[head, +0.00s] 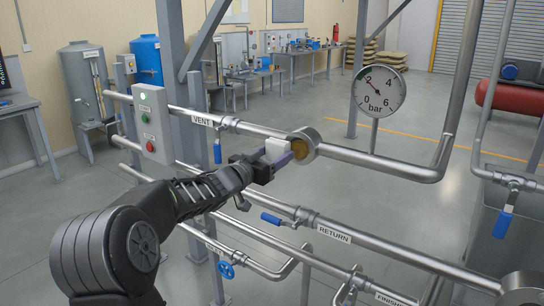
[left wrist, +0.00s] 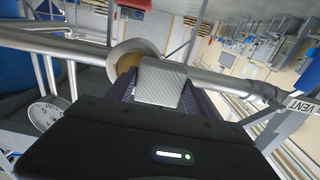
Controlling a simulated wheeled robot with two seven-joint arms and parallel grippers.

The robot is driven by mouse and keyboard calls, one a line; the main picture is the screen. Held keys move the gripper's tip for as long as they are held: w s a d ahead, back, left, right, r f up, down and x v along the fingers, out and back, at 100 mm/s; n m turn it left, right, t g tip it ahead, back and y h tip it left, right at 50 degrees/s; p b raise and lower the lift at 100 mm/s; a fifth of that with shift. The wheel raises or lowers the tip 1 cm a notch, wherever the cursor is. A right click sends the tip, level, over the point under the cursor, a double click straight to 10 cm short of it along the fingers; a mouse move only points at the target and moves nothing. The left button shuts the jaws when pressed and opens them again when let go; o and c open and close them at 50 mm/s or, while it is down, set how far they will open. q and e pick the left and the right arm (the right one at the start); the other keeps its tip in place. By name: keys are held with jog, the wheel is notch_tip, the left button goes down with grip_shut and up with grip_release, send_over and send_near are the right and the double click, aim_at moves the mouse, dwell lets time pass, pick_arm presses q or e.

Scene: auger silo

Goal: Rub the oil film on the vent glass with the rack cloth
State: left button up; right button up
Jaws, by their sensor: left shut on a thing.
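The vent glass (head: 301,149) is a round sight glass with an amber-brown face in a metal ring on the pipe labelled VENT. It also shows in the left wrist view (left wrist: 126,66), partly hidden behind the cloth. My left gripper (head: 278,158) is shut on a white folded cloth (head: 277,147), which shows as a pale ribbed pad in the left wrist view (left wrist: 161,82). The cloth is right in front of the glass, at its left side in the head view; I cannot tell whether they touch. My right gripper is not in view.
A RETURN pipe (head: 375,250) with blue valve handles runs below the vent pipe. A button box (head: 151,122) on a post and a grey upright column stand to the left. A pressure gauge (head: 379,91) stands behind, right of the glass.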

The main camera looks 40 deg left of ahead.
aim_at(304, 152)
pick_arm(q)
jog(key=shift+w+p, duration=0.35)
jog(key=shift+w, duration=0.65)
dwell(0.6)
jog(key=shift+d+f+b, duration=0.1)
jog(key=shift+d+b, duration=0.6)
jog(key=shift+d, duration=0.8)
jog(key=shift+d+b, duration=0.1)
jog(key=shift+b, duration=0.3)
jog(key=shift+d+b, duration=0.75)
jog(key=shift+d, duration=0.15)
jog(key=shift+w+d, duration=0.1)
jog(key=shift+d, duration=0.4)
